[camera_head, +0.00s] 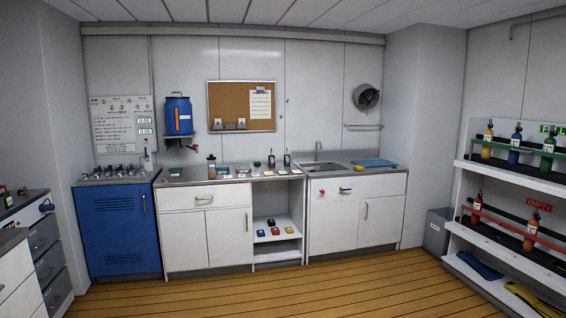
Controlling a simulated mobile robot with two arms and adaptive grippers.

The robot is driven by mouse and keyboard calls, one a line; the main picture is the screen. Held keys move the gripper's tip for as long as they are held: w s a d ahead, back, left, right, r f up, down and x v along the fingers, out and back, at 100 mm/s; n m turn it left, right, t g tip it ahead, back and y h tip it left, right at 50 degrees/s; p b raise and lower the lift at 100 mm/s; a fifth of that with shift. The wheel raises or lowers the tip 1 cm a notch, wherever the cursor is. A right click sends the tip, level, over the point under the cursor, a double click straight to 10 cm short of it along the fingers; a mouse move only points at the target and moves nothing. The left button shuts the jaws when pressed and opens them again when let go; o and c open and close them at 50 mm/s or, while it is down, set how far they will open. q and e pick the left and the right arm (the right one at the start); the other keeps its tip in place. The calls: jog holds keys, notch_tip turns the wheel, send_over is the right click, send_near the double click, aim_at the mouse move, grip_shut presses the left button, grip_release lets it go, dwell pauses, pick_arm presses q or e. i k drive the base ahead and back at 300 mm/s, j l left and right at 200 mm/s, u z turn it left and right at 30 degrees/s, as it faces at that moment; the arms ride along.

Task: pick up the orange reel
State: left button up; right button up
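I cannot clearly make out an orange reel in the head view. A round grey drum or reel (367,96) with a dark middle is mounted high on the back wall, above the sink counter; its details are too small to tell. Several small items lie on the counter, too small to identify. Neither of my grippers is in view.
White cabinets (208,240) and a blue cabinet (117,235) line the back wall. An open shelf unit (278,256) holds small coloured items. A rack (507,172) with coloured cylinders stands at the right. Drawers (45,245) stand at the left. The wooden floor (270,293) is clear.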

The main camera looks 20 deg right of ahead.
aim_at(271, 161)
jog(key=i+l+z, duration=0.4)
jog(key=i, duration=0.25)
jog(key=i+z, duration=0.45)
jog(key=i, duration=1.6)
